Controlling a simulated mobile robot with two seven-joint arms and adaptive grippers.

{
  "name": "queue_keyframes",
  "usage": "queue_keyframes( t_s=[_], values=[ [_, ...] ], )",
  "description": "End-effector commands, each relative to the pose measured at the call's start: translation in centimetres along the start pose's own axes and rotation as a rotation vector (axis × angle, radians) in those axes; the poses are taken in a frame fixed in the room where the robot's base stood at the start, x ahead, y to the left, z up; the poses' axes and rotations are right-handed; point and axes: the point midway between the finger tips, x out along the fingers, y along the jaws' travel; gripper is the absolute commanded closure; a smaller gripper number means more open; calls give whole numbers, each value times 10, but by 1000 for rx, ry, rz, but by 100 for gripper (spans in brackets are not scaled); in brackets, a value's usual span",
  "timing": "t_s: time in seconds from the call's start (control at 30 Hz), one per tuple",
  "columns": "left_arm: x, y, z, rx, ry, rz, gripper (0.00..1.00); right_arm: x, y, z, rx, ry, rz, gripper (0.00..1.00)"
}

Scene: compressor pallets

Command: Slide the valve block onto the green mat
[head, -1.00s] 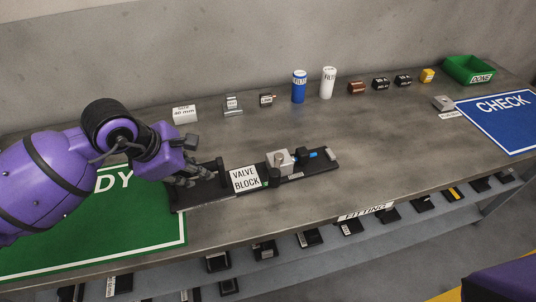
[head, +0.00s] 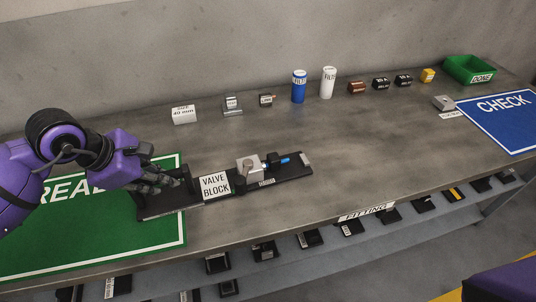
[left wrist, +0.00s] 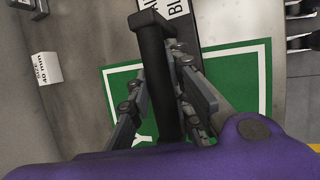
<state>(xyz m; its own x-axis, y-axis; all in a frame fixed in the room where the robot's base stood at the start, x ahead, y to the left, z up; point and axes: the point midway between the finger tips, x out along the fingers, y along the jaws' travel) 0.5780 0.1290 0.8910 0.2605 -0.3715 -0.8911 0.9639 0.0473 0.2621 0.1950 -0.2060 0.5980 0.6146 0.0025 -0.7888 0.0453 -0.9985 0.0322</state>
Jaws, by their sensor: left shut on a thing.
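The valve block is a long black base with a white "VALVE BLOCK" label (head: 215,186), a grey metal block and a blue-tipped fitting on its right part. Its left end lies over the right edge of the green mat (head: 110,232); its right part rests on the bare bench. My left gripper (head: 170,183) is at the base's left end, shut on its black handle. The left wrist view shows the handle (left wrist: 155,60) between the fingers, with the green mat (left wrist: 250,62) beneath. My right gripper is not in view.
Behind stand a white "40 mm" block (head: 184,115), small labelled parts, a blue can (head: 299,86) and a white can (head: 328,82). A blue "CHECK" mat (head: 500,120) and green "DONE" bin (head: 470,70) are at the right. A lower shelf holds several dark parts.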

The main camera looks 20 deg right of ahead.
Motion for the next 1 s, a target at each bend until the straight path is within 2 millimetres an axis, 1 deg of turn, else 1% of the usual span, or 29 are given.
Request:
queue_keyframes(
  t_s=[0.03,0.27,0.3,0.43,0.47,0.8,0.87,0.97,1.0],
  values=[
    [3,-3,-5,-4,10,-8,100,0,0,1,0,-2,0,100],
    [3,-3,-5,-4,11,-9,100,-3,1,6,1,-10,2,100],
    [4,-3,-5,-4,11,-10,79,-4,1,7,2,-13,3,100],
    [3,-3,-4,-3,9,-8,62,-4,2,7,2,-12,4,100],
    [3,-2,-3,-3,8,-7,59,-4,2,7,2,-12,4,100],
    [-1,-1,-1,-1,4,-3,59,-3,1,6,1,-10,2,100],
    [-6,0,-1,-1,3,-2,59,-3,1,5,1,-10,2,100],
    [-21,0,-2,0,6,-1,59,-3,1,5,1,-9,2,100],
    [-29,0,-2,0,5,0,59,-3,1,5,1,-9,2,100]
  ],
)
